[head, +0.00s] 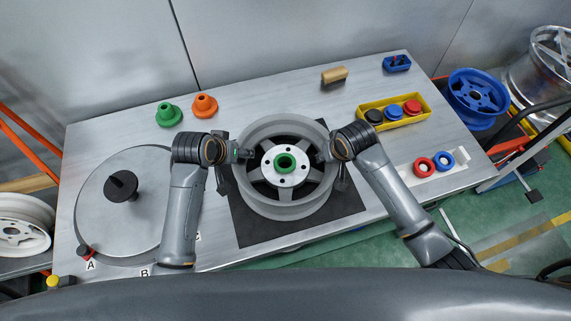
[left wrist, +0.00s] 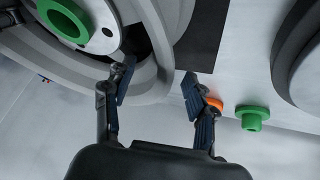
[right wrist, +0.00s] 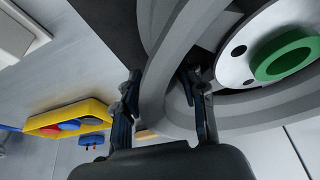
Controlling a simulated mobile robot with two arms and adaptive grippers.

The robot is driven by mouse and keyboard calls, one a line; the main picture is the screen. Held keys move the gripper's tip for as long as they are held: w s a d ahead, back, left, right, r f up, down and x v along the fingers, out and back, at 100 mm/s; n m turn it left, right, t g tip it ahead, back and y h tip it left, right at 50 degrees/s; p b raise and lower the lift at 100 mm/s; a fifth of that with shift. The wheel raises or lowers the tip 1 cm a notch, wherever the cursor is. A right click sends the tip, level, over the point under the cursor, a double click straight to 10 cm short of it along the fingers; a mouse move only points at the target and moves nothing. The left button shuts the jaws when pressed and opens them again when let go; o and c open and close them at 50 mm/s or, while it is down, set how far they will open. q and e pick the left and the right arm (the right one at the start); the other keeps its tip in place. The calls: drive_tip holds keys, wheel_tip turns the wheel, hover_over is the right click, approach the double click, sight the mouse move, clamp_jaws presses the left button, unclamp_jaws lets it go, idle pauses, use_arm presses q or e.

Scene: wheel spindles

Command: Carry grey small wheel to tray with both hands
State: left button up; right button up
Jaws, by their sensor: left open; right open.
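The grey small wheel (head: 252,194) lies flat on a black mat (head: 255,229) in the middle of the table. A green ring (head: 285,163) sits at its hub. My left gripper (head: 247,155) is open at the wheel's left rim. In the left wrist view its fingers (left wrist: 157,86) are apart, one over the wheel and one outside the rim. My right gripper (head: 324,157) is open at the right rim. In the right wrist view the rim passes between its fingers (right wrist: 163,88). Contact cannot be told. I cannot tell which thing is the tray.
A round grey plate (head: 95,215) with a black spindle (head: 121,187) is at left. Green (head: 168,115) and orange (head: 204,106) spindles stand behind. A yellow bin (head: 393,112) holds coloured pieces at right. Red (head: 424,167) and blue (head: 444,161) rings lie front right.

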use_arm(q)
drive_tip(key=shift+x, duration=0.95)
use_arm(e)
drive_tip(key=shift+x, duration=0.9)
use_arm(q)
drive_tip(key=c, duration=0.9)
use_arm(e)
clamp_jaws()
use_arm(q)
clamp_jaws()
drive_tip(key=shift+w+r, duration=0.1)
drive_tip(key=shift+r, duration=0.1)
use_arm(e)
drive_tip(key=shift+w+r, duration=0.1)
drive_tip(key=shift+r, duration=0.1)
